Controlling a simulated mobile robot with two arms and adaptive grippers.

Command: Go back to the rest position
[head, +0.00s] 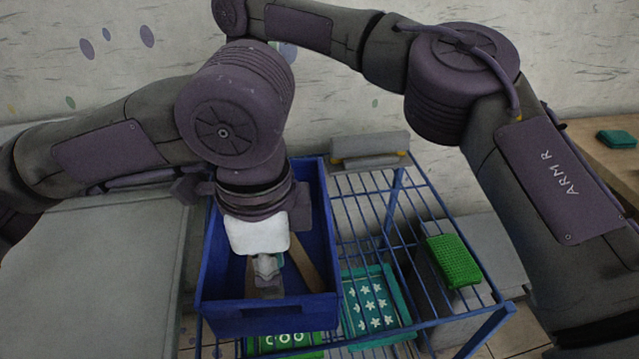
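My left gripper (266,268) points down over the inside of a blue crate (272,316) on the rack. Its fingers are small and partly hidden by a white part (257,232) at the wrist, so I cannot tell whether they are open or shut. My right arm, marked ARM R, rises from the right and folds across the top of the head view. Its gripper does not show.
A blue wire rack (420,213) carries the crate, a green block (454,261) and a grey box (369,149). A teal star-patterned tray (407,327) and a green item (285,341) are below. A wooden table (592,152) with a teal object (616,139) stands right.

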